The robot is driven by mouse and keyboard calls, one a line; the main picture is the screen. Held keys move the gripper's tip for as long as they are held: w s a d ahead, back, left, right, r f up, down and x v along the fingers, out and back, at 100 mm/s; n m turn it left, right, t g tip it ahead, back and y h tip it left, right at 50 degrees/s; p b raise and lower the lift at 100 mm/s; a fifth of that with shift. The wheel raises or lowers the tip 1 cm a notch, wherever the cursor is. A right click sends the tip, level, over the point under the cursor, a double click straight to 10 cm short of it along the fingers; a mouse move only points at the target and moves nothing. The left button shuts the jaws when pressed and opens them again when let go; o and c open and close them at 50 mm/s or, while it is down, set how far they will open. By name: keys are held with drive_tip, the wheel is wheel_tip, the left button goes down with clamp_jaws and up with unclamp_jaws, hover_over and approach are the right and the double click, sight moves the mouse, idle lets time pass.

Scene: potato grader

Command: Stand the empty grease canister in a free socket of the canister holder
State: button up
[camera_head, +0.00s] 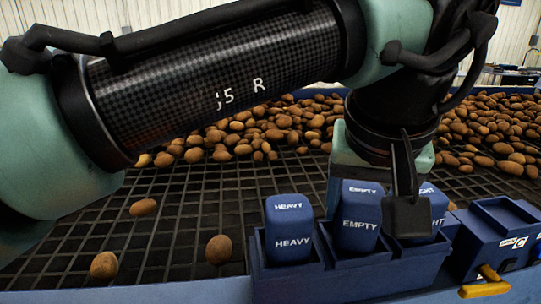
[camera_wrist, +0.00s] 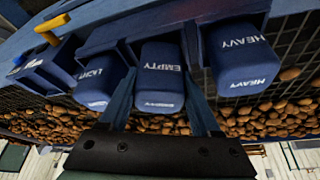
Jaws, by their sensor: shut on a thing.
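The blue empty grease canister (camera_head: 360,217), lettered EMPTY, stands upright at the middle socket of the blue canister holder (camera_head: 350,283). Its lower end is hidden behind the holder's front wall, so I cannot tell if it is fully seated. In the wrist view, my gripper (camera_wrist: 161,80) is shut on the empty canister (camera_wrist: 160,62), one finger on each side. The HEAVY canister (camera_head: 289,229) stands in the left socket. The LIGHT canister (camera_head: 433,203) is in the right socket, partly hidden by a black part of mine.
A blue box (camera_head: 497,232) with a yellow handle (camera_head: 487,283) sits right of the holder. Behind the holder lies a dark grid (camera_head: 190,235) with a few loose potatoes. A heap of potatoes (camera_head: 270,128) is farther back. The neighbouring canisters stand close to my fingers.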

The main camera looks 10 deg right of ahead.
drive_tip(key=shift+f, duration=0.45)
drive_tip(key=shift+f, duration=0.15)
drive_tip(key=o, duration=1.4)
